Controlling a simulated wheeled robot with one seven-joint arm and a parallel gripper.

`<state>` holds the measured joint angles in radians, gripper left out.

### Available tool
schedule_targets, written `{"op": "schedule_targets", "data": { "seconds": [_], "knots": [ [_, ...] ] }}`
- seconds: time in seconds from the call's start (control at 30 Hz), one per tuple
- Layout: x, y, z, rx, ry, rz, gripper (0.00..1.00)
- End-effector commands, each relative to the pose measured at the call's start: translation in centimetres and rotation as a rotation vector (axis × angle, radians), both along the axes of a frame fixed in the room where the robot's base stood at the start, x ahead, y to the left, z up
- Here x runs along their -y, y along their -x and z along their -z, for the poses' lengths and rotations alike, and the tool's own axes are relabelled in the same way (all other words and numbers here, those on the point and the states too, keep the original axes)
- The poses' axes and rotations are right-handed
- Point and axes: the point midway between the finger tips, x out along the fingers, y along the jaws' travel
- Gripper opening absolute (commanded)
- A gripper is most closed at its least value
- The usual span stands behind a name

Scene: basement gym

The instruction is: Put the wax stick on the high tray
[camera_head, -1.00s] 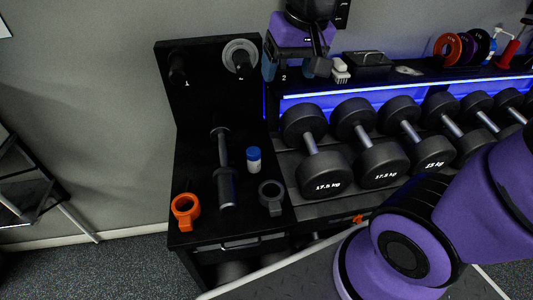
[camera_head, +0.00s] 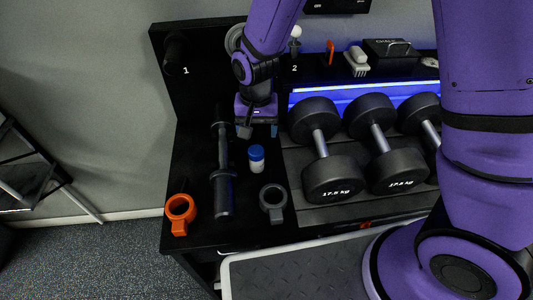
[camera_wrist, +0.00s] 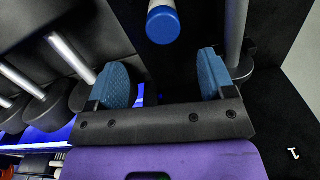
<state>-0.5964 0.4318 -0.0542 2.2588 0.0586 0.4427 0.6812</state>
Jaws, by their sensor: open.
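The wax stick looks to be the small white cylinder with a blue cap (camera_head: 256,158), upright on the low black stand top (camera_head: 235,238). Its blue cap also shows at the top middle of the wrist view (camera_wrist: 163,25). My gripper (camera_head: 259,131) is open and empty, just behind and above the cylinder. In the wrist view its blue finger pads (camera_wrist: 163,82) are spread apart, with the cap beyond them, not between them. The high tray may be the raised black ledge (camera_head: 315,80) behind the dumbbells; I cannot be sure.
An orange collar (camera_head: 180,209) and a grey collar (camera_head: 272,198) lie in front. Dumbbells (camera_head: 332,178) fill the rack at right. A brush (camera_head: 357,60) and a black box (camera_head: 390,52) sit on the ledge.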

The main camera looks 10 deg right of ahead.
Motion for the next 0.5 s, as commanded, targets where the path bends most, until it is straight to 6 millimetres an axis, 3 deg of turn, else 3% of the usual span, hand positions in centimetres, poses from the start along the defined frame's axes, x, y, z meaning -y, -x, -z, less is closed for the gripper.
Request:
{"op": "schedule_targets", "data": {
  "seconds": [0.5],
  "knots": [
    [-0.5, 0.2, 5.9, -0.010, 0.007, 0.005, 0.76]
  ]
}}
